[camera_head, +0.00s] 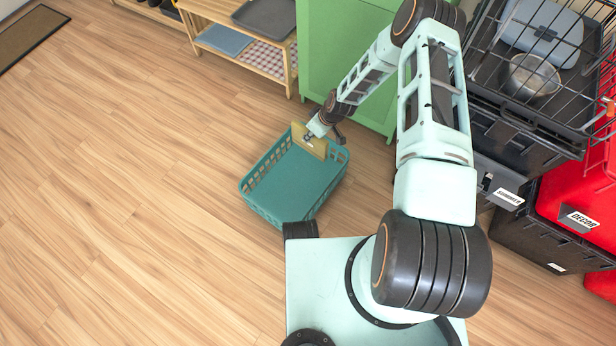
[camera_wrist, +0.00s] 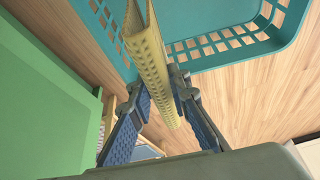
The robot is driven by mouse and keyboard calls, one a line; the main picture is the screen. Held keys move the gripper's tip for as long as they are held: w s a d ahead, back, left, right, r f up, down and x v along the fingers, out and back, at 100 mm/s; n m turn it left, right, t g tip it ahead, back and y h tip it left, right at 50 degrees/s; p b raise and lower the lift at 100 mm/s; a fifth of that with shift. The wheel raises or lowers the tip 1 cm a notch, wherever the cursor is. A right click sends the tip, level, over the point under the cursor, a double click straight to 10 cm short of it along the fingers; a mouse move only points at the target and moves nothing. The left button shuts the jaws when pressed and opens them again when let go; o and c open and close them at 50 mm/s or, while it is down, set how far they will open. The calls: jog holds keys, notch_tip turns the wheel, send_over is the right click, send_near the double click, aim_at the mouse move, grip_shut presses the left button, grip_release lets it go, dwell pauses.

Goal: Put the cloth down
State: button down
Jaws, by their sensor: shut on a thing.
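A yellow cloth (camera_head: 309,145) with a waffle texture hangs at the far end of the teal basket (camera_head: 293,187). My gripper (camera_head: 316,132) is shut on the cloth from above. In the wrist view the folded cloth (camera_wrist: 148,50) stands edge-on between the two blue fingers of my gripper (camera_wrist: 160,88). The basket (camera_wrist: 235,45) shows beyond the cloth there. The basket stands on the floor and no other thing shows in it. I cannot tell whether the cloth's lower edge touches the basket floor.
A green cabinet (camera_head: 345,60) stands close behind the basket. A wooden shelf (camera_head: 245,50) is at the back left. Black and red totes (camera_head: 585,200) and a wire crate (camera_head: 545,75) stand at the right. The wood floor at the left is clear.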

aim_at(319, 150)
notch_tip(319, 150, down, 15)
jog(key=b, duration=0.5)
jog(key=shift+s+a+f, duration=0.15)
jog(key=shift+s+a, duration=0.25)
jog(key=shift+s, duration=0.05)
jog(key=shift+f, duration=0.2)
jog(key=c, duration=1.8)
grip_release()
jog(key=shift+r, duration=0.2)
jog(key=p+v, duration=0.4)
jog(key=v, duration=0.6)
jog(key=shift+d+r, duration=0.15)
jog(key=shift+r, duration=0.2)
jog(key=shift+s+d+r, duration=0.2)
jog(key=shift+s+r, duration=0.05)
jog(key=shift+r, duration=0.3)
